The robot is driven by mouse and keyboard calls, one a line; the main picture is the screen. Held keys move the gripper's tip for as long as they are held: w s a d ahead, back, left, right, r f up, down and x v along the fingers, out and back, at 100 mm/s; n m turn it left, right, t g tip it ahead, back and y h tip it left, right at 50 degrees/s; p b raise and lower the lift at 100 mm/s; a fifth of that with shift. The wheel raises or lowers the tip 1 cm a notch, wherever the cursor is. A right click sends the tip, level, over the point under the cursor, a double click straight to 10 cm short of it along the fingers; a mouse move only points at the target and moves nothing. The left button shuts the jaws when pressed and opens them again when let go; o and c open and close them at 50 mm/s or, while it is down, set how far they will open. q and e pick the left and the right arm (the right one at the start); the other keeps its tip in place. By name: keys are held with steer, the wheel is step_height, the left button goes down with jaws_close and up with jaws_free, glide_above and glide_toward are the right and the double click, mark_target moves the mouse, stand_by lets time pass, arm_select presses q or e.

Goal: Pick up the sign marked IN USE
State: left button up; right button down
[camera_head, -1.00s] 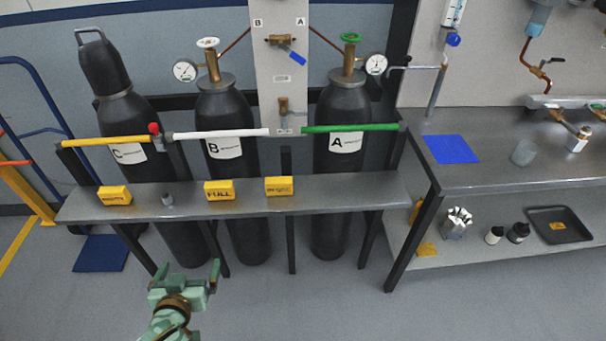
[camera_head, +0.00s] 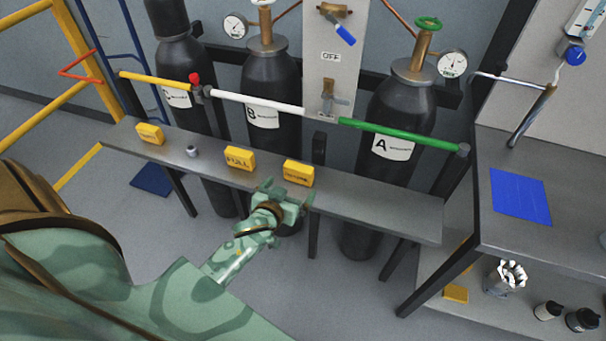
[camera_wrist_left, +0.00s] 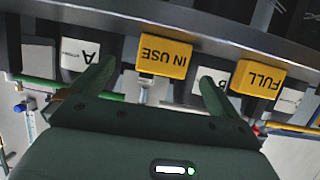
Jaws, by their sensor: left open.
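The yellow sign marked IN USE (camera_head: 298,172) stands on the narrow grey shelf, the rightmost of the yellow signs in the head view. In the left wrist view the IN USE sign (camera_wrist_left: 164,57) appears upside down, and its lettering is readable. My left gripper (camera_head: 289,190) is just in front of the sign. In the left wrist view its fingers (camera_wrist_left: 157,75) are apart, with the sign between and beyond the tips. Nothing is held. My right gripper is not in view.
The yellow FULL sign (camera_head: 239,158) stands just left of the IN USE sign. Another yellow sign (camera_head: 149,134) and a small grey part (camera_head: 192,151) are farther left on the shelf (camera_head: 375,208). Dark gas cylinders stand behind. The shelf's right end is clear.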

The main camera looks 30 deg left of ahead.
mark_target(297, 176)
arm_select(q)
steer(key=x, duration=0.3)
steer(key=shift+f+b, duration=0.15)
steer(key=shift+b, duration=0.2)
steer(key=shift+w+a, duration=0.1)
steer(key=shift+w, duration=0.25)
steer(key=b+x, duration=0.1)
steer(key=x, duration=0.3)
steer(key=shift+w+a+b, duration=0.2)
steer(key=shift+a+b, duration=0.15)
steer(key=shift+a, duration=0.1)
steer(key=shift+w+f, duration=0.1)
steer(key=shift+w, duration=0.25)
steer(key=shift+c, duration=0.7)
steer(key=c, duration=0.9)
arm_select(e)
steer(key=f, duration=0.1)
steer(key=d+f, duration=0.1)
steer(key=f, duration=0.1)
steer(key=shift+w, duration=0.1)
